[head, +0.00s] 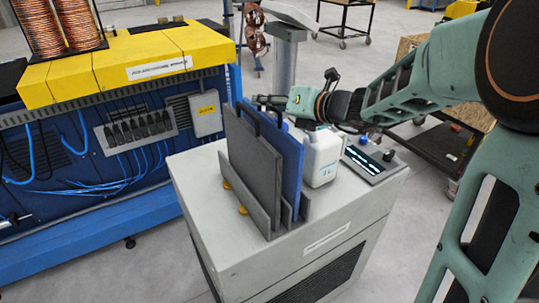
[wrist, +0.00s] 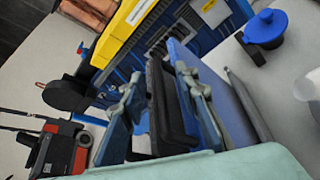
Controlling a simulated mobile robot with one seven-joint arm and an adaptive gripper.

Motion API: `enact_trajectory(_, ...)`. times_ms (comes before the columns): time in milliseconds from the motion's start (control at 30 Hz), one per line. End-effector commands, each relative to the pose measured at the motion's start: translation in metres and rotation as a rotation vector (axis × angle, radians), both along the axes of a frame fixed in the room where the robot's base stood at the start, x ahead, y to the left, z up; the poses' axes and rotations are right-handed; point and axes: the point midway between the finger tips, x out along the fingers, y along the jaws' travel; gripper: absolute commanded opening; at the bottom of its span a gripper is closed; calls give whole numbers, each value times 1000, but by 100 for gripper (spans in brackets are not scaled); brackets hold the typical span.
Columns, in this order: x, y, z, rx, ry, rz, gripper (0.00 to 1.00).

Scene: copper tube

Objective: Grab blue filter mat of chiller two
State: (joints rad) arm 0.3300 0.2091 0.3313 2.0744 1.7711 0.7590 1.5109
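The blue filter mat (head: 291,168) stands upright in a rack on top of a grey chiller cabinet (head: 230,262), behind a dark grey mat (head: 254,165). In the wrist view a blue panel, likely this mat (wrist: 222,98), stands just right of the right finger. My gripper (head: 272,102) is at the top edge of the mats, coming from the right. In the wrist view my gripper (wrist: 160,84) has its fingers apart, with a black handle-like bar (wrist: 172,118) between them. I cannot tell whether the fingers touch the bar, or which mat it belongs to.
A white canister (head: 322,158) stands right beside the blue mat, under my arm. A control panel (head: 371,161) is farther right on the cabinet. A blue and yellow machine (head: 120,120) stands at the left. A dark cart (head: 444,150) is at the right.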

Motion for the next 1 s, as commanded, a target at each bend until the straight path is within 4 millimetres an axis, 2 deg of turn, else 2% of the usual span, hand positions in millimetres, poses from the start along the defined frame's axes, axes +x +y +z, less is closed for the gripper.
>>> enact_trajectory(200,1,1,-1,-1,0,-1,29)
enact_trajectory(500,0,0,-1,-1,0,-1,0)
enact_trajectory(1000,1,0,0,0,-1,0,0)
